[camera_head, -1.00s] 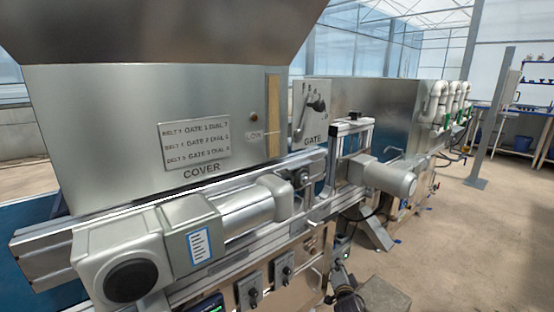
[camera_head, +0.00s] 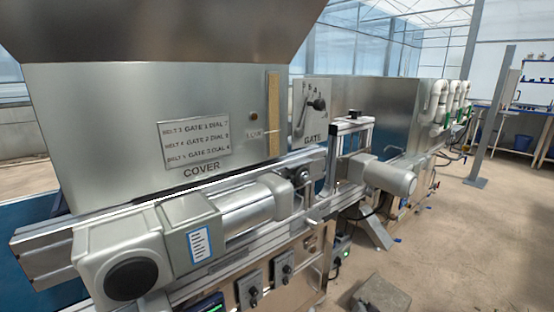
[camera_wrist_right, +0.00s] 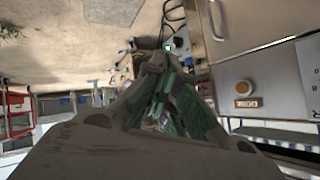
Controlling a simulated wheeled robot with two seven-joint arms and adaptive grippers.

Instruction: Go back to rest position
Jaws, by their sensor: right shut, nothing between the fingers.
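My right gripper (camera_wrist_right: 155,66) shows only in the right wrist view, with its fingertips together and nothing held between them. The floor and the side of the machine are behind it, and it touches nothing that I can see. Neither gripper shows in the head view. The tray seeder stands across the head view, with a steel cover panel (camera_head: 90,110) under a large hopper (camera_head: 160,25).
Grey motors (camera_head: 115,250) stick out from the seeder's front, with control knobs (camera_head: 250,290) below. A steel panel with a knob (camera_wrist_right: 242,87) is at the right of the wrist view. Open floor (camera_head: 460,240) lies right of the machine.

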